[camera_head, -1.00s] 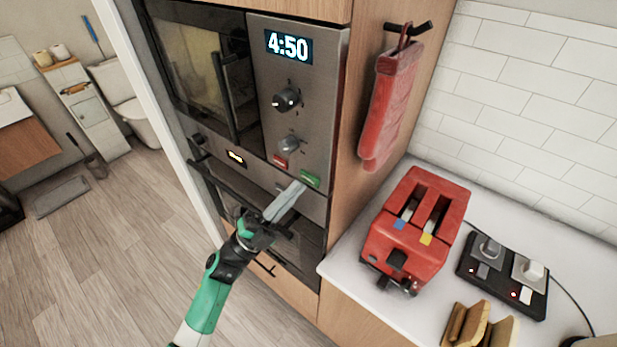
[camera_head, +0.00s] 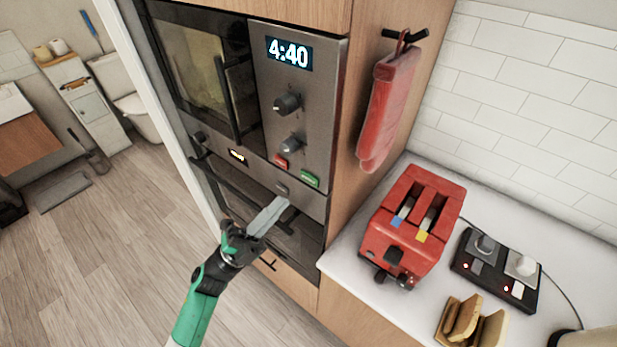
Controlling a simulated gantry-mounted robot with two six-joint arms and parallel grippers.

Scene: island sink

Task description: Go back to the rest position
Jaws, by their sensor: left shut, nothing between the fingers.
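My left gripper (camera_head: 268,216) is shut and empty, its light fingers pointing up and right. It is in front of the lower oven (camera_head: 290,240), below the green button (camera_head: 309,179) of the microwave panel. A gap shows between the fingertips and the green button. The microwave (camera_head: 210,70) is above with its door shut, and its display (camera_head: 289,54) reads 4:40. My right gripper is not in view.
A red toaster (camera_head: 412,225) stands on the white counter (camera_head: 345,265) at right. Bread slices (camera_head: 470,320) and a black power strip (camera_head: 495,270) are near it. A red mitt (camera_head: 387,105) hangs from a hook. The floor at left is open.

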